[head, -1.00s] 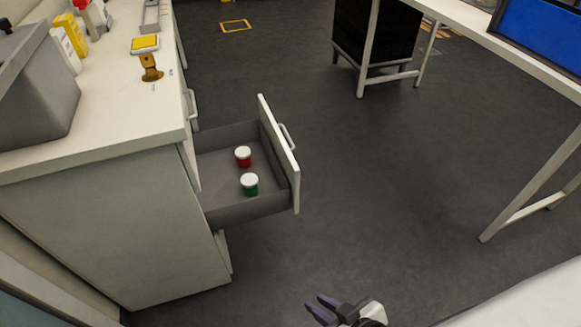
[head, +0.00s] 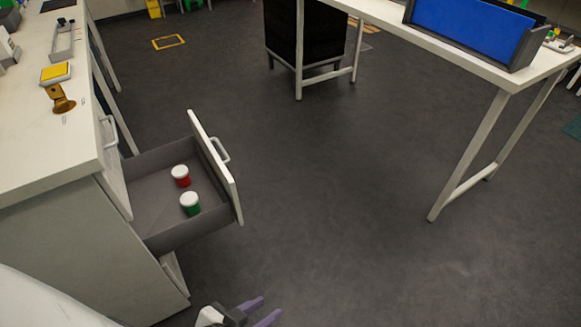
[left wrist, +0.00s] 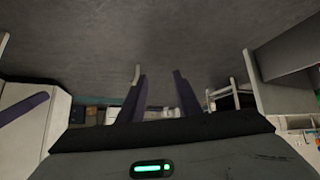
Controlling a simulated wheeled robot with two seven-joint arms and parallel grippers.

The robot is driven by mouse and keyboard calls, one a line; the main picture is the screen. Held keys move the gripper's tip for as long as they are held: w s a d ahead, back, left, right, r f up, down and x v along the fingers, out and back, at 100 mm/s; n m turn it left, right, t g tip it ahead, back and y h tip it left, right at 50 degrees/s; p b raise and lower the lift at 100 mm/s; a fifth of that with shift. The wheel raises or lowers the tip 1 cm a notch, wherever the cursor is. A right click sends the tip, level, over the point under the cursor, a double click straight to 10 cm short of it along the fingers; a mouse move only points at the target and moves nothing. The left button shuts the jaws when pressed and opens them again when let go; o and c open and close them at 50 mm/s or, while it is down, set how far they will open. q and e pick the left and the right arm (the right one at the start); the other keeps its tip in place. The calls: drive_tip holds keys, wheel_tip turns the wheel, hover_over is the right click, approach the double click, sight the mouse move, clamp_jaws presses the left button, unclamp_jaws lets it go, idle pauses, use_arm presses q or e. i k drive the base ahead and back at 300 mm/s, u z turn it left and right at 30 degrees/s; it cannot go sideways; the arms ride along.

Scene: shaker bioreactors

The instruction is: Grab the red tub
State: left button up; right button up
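The red tub (head: 181,176) has a white lid and stands upright in the open grey drawer (head: 160,226), at left in the head view. A green tub (head: 190,204) with a white lid stands just in front of it. My left gripper (head: 262,309) is at the bottom edge of the head view, well apart from both tubs and outside the drawer. Its two purple fingers are spread with nothing between them, as the left wrist view also shows (left wrist: 160,98). I cannot make out either tub in the left wrist view. My right gripper is not clearly seen.
The drawer's white front panel (head: 216,167) stands out from the white bench (head: 50,150) over the floor. A brown stamp-like object (head: 61,99) is on the bench. A table (head: 495,73) with a blue-faced bin (head: 468,33) is at right. The dark floor between is clear.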

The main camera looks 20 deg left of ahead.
sight(180, 172)
drive_tip(key=z, duration=0.2)
drive_tip(key=i, duration=1.55)
drive_tip(key=u, duration=2.45)
